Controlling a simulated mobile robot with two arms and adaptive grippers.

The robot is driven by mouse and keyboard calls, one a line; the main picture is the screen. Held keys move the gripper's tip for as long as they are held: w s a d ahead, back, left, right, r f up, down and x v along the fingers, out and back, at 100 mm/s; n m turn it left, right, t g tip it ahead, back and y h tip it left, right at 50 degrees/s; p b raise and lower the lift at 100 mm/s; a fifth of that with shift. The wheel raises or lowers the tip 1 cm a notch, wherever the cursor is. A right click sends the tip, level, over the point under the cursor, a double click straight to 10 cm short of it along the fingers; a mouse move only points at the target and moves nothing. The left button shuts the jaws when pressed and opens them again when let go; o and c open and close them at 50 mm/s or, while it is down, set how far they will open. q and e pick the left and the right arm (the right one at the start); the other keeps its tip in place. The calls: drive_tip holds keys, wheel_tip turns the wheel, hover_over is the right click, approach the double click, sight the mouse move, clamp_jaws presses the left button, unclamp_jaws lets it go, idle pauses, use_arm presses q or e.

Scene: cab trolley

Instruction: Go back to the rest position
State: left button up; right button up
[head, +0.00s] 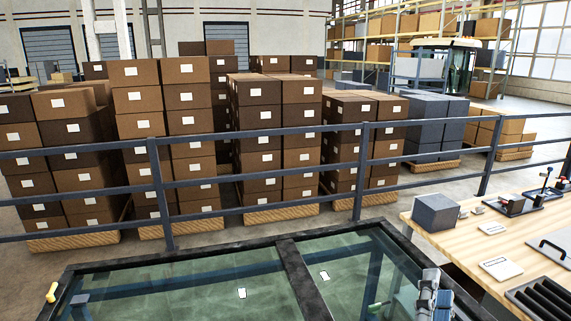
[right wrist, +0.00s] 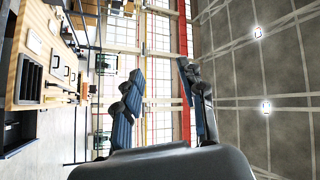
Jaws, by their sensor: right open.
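My right gripper (head: 434,297) shows at the lower right of the head view, above the glass near the right edge of the dark frame. In the right wrist view its two dark blue-grey fingers (right wrist: 163,88) stand apart with nothing between them, so it is open and empty. Behind the fingers that view shows tall windows and the ceiling, turned sideways. My left gripper is not in view.
A wooden workbench (head: 455,245) at the right holds a grey box (head: 435,212), tools and a black ribbed tray (head: 543,298). A dark-framed glass panel (head: 190,285) lies in front. A grey railing (head: 270,181) crosses before stacked brown boxes (head: 137,100).

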drive_tip(key=s+a+r+n+t+y, duration=0.15)
drive_tip(key=a+n+t+y, duration=0.25)
drive_tip(key=a+n+y, duration=1.2)
wheel_tip(320, 180, down, 10)
drive_tip(key=s+a+n+g+y, duration=0.1)
drive_tip(key=a+n+g+y, duration=0.1)
drive_tip(key=n+g+y, duration=0.4)
drive_tip(key=s+d+f+g+h, duration=0.3)
drive_tip(key=f+g+h, duration=0.15)
drive_tip(key=f, duration=0.55)
drive_tip(key=s+d+f+g+h, duration=0.3)
drive_tip(key=d+f+g, duration=0.15)
drive_tip(key=f, duration=0.45)
drive_tip(key=s+d+f+m+g+h, duration=0.35)
drive_tip(key=s+d+f, duration=0.25)
drive_tip(key=s+d, duration=0.2)
wheel_tip(320, 180, down, 30)
drive_tip(key=s+n+g+b, duration=0.1)
drive_tip(key=g+b, duration=0.1)
drive_tip(key=b, duration=0.2)
drive_tip(key=s+d+f+g+b, duration=0.1)
drive_tip(key=s+d+f+b, duration=0.2)
drive_tip(key=s+f, duration=1.4)
wheel_tip(320, 180, down, 2)
drive_tip(key=shift+f+h, duration=0.25)
drive_tip(key=shift+h, duration=0.05)
